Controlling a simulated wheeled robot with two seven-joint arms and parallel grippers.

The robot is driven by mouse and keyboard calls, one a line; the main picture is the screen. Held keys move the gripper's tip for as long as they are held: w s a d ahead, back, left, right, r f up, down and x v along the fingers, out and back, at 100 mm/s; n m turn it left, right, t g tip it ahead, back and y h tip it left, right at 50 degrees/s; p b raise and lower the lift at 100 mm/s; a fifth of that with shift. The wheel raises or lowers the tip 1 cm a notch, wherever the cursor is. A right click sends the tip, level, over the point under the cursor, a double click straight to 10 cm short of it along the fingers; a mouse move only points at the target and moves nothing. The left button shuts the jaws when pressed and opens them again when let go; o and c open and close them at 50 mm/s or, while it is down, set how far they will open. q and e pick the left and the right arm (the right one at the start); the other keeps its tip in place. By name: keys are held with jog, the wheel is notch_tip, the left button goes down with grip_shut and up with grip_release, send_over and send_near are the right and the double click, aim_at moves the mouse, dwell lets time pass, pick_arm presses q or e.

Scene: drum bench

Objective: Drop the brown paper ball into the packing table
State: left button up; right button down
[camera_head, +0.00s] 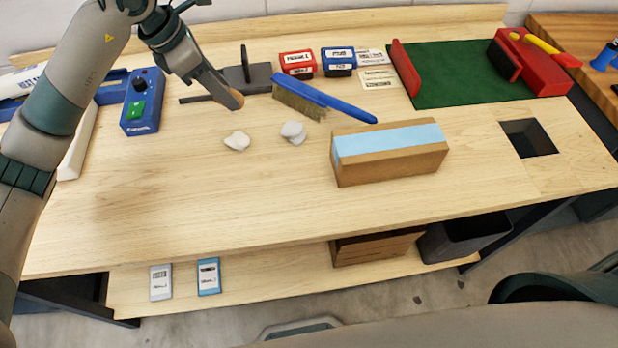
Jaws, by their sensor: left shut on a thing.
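My left gripper (229,97) reaches in from the upper left above the packing table (220,205). It is shut on the brown paper ball (235,102), of which only a small brown part shows at the fingertips; the fingers hide the rest. Two crumpled white paper balls, one on the left (237,141) and one on the right (293,132), lie on the tabletop below and to the right of the gripper. A square dark opening (528,139) is cut in the table's right side. My right gripper is not in view.
A blue-handled brush (325,98) lies right of the gripper, beyond the white balls. A cardboard box with a blue top (390,154) stands between the balls and the opening. A green mat (452,75) with a red vise (537,62) is at the back right. The front-left tabletop is clear.

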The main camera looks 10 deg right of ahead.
pick_arm(q)
jog(key=shift+c, duration=0.2)
jog(key=shift+s+a+f+m+g, duration=0.45)
jog(key=shift+s+a+m, duration=0.15)
jog(key=shift+m, duration=0.4)
jog(key=s+a+f+m+g+y, duration=0.1)
jog(key=s+a+m, duration=0.3)
jog(key=m, duration=0.2)
jog(key=s+a+f+m+g+y, duration=0.2)
jog(key=s+a+m, duration=0.2)
jog(key=s+m, duration=0.1)
jog(key=s+a+f+m+g+y, duration=0.1)
jog(key=s+a+m, duration=0.3)
jog(key=m, duration=0.4)
jog(key=shift+s+a+f+g, duration=0.25)
jog(key=shift+a+f+g, duration=0.2)
jog(key=shift+f, duration=0.15)
